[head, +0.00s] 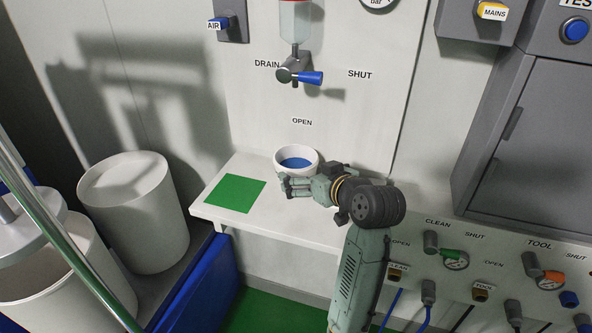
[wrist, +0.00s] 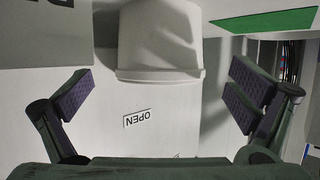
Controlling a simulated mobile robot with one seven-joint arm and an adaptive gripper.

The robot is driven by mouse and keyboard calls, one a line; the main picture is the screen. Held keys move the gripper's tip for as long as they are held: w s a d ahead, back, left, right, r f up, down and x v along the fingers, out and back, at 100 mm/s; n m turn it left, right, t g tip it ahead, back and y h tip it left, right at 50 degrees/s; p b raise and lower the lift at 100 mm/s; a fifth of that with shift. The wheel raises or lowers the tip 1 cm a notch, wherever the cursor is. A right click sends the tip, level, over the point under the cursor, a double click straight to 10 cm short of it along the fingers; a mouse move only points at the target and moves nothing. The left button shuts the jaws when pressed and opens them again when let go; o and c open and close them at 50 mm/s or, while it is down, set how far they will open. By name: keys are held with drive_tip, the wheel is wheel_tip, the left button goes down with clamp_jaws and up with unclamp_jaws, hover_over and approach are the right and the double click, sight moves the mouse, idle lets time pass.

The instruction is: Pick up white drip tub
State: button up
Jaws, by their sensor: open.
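The white drip tub (head: 282,160) stands upright on the white shelf, with blue inside it. My gripper (head: 287,186) is at the tub's near side, low by the shelf. In the wrist view, which is upside down, the tub (wrist: 160,40) lies between and beyond the spread fingers of my gripper (wrist: 160,95). The fingers are open with nothing held, and a gap shows on each side of the tub. The tub's near lower side is partly hidden by my gripper in the head view.
The shelf (head: 305,226) has a green square (head: 235,193) left of the tub. Above hang the drain valve with its blue handle (head: 310,78) and a sight vessel (head: 294,22). White drums (head: 140,215) stand at left. A panel of valves (head: 500,265) is at right.

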sight(295, 160)
drive_tip(key=p+x, duration=0.1)
drive_tip(key=x, duration=0.3)
drive_tip(key=shift+w+a+r+p, duration=0.1)
drive_tip(key=shift+w+a+p, duration=0.05)
drive_tip(key=shift+p, duration=0.25)
drive_tip(key=shift+w+a+f, duration=0.2)
drive_tip(key=shift+w+f, duration=0.1)
drive_tip(key=shift+w, duration=0.15)
drive_tip(key=shift+c, duration=0.6)
drive_tip(key=shift+r, duration=0.1)
drive_tip(key=c, duration=1.3)
drive_tip(key=shift+s+r, duration=0.1)
drive_tip(key=shift+s, duration=0.05)
